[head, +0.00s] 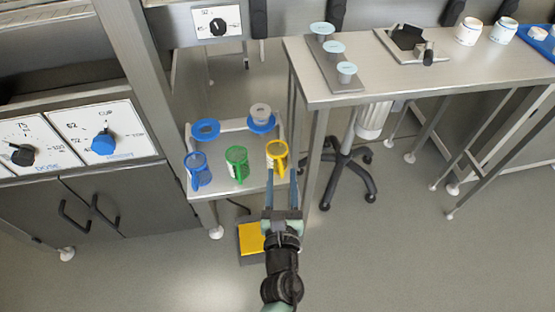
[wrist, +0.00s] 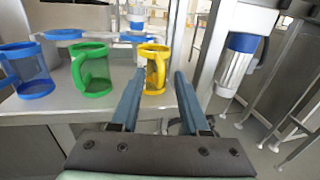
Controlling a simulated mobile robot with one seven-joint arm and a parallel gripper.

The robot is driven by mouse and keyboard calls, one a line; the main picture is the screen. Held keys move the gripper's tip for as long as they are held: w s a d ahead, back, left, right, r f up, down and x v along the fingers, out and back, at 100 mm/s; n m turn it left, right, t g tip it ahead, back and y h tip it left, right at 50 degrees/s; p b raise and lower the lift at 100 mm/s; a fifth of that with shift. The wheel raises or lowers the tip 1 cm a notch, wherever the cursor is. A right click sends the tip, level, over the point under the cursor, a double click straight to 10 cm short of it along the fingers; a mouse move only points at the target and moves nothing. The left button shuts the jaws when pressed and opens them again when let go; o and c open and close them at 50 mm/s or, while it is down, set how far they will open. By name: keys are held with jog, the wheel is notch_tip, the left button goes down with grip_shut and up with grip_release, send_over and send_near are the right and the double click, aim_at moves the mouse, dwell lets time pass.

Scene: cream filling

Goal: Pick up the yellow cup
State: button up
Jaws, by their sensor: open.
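The yellow cup (head: 277,155) stands upright on a small metal shelf (head: 222,184), at the right end of a row of cups. Its handle faces my gripper. In the wrist view the yellow cup (wrist: 153,68) is just beyond the fingertips, a little left of the middle between them. My gripper (head: 282,178) is open and empty, with its two blue fingers pointing at the cup.
A green cup (head: 237,163) and a blue cup (head: 198,171) stand to the left on the same shelf. Behind them are a blue ring (head: 205,130) and a blue-based grey piece (head: 261,118). A metal table (head: 350,95) stands right. A yellow pedal (head: 252,237) is on the floor.

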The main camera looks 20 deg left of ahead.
jog(key=shift+x, duration=0.8)
jog(key=shift+c, duration=0.2)
grip_shut()
dwell(0.7)
